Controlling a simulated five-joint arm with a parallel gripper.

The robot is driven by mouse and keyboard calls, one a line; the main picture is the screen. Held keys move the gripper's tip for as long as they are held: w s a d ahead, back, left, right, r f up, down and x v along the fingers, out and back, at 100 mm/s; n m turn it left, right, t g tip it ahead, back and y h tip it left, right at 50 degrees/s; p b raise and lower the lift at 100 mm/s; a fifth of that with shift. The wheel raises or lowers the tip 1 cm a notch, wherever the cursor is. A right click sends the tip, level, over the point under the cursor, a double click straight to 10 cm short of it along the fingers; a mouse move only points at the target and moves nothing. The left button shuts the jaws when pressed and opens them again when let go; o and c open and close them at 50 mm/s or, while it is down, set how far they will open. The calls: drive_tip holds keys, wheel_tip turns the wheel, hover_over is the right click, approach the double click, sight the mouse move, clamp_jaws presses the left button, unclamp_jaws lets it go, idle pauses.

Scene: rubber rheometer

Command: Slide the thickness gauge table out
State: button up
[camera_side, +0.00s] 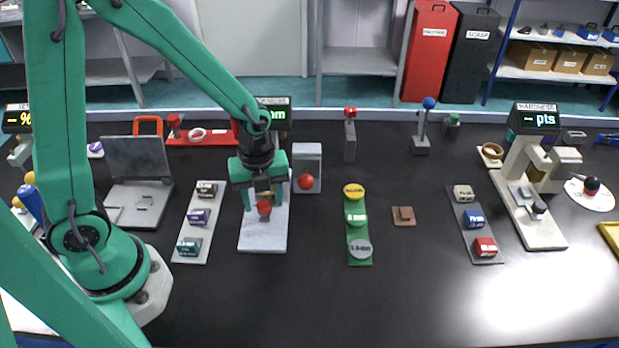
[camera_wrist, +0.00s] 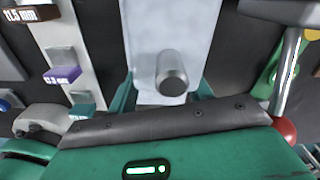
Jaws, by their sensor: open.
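The thickness gauge stands near the middle of the bench, with a lit display (camera_side: 274,116) reading "mm" at its back. A pale grey plate (camera_side: 262,241), which looks like its base or table, extends forward below. My gripper (camera_side: 265,204) is over this plate, pointing down, its fingers open on either side of a small red knob (camera_side: 264,208). Whether they touch it cannot be told. In the wrist view a grey metal cylinder (camera_wrist: 172,73) stands over the pale plate (camera_wrist: 186,22), just ahead of my open fingers (camera_wrist: 164,92). My gripper hides much of the gauge.
A red-ball lever (camera_side: 306,182) stands close right of my gripper, by a grey block (camera_side: 307,158). A rack of labelled blocks (camera_side: 190,250) lies close left. A green strip with round pieces (camera_side: 358,238) lies right. The front bench is clear.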

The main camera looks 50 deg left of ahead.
drive_tip(key=shift+f, duration=0.2)
clamp_jaws()
drive_tip(key=shift+s+d, duration=4.05)
drive_tip(key=shift+d, duration=0.05)
unclamp_jaws()
wheel_tip(320, 180, up, 8)
